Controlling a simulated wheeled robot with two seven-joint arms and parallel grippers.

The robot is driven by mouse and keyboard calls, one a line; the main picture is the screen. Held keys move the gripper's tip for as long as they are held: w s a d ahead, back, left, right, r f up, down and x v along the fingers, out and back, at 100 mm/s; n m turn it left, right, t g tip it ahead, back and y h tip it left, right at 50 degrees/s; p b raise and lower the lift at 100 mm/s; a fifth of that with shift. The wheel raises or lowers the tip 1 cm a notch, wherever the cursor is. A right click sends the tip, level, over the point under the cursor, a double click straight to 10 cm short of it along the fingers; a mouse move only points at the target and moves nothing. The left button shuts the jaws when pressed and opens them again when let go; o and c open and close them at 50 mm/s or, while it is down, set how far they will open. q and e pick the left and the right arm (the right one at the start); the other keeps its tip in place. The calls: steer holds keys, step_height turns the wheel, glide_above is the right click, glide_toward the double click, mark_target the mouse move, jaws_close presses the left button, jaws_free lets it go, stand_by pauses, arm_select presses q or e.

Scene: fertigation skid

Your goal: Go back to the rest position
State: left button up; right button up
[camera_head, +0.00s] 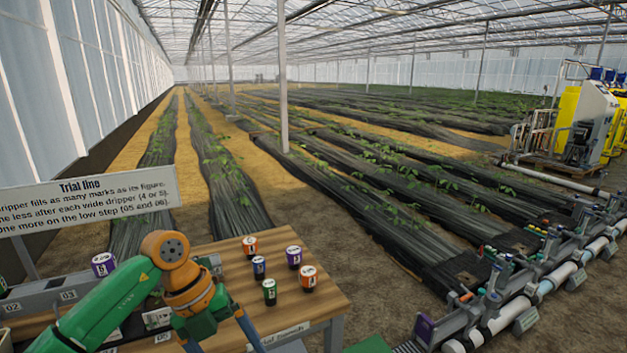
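My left arm comes in from the bottom left, green with orange joints, and bends down near the left side of the wooden table (325,292). Its gripper is below the picture edge and cannot be seen. My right gripper is not in view either. Several small capped drippers stand upright on the table: an orange one (250,246), a blue one (259,267), a purple one (293,257), a green one (269,291) and another orange one (308,278). My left arm is apart from them in the picture and hides part of the table's left side.
A pipe manifold (510,297) with valves runs along the right. Yellow tanks (566,118) stand far right. Crop rows fill the background.

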arm_select(q)
steer(key=w+d+f+n+t+h+p, duration=0.1)
steer(key=d+n+h, duration=0.1)
steer(key=d+h, duration=0.35)
steer(key=w+d+f+n+t+h, duration=0.1)
steer(key=d+h, duration=0.4)
steer(key=d, duration=0.2)
steer(key=w+a+f+n+t+y+p, duration=0.1)
steer(key=w+a+f+n+t+y, duration=0.3)
steer(key=f+n+t, duration=0.8)
steer(key=s+a+f+n+y, duration=0.45)
steer(key=a+f+n, duration=0.25)
steer(key=f, duration=0.3)
steer(key=s+a+f+n+g+y, duration=0.4)
steer(key=s+a+f, duration=0.1)
steer(key=s+f, duration=0.5)
steer(key=s+a+f+n+g, duration=0.1)
steer(key=s+f+g, duration=0.1)
steer(key=s, duration=0.6)
steer(key=s+f+n+g+y+p, duration=0.1)
steer(key=s+f+g, duration=0.2)
steer(key=s, duration=0.6)
steer(key=s+a+f+n+g+y, duration=0.1)
steer(key=s+f+g, duration=0.2)
steer(key=s, duration=0.6)
steer(key=shift+a+f+n, duration=0.3)
steer(key=shift+f+n, duration=0.1)
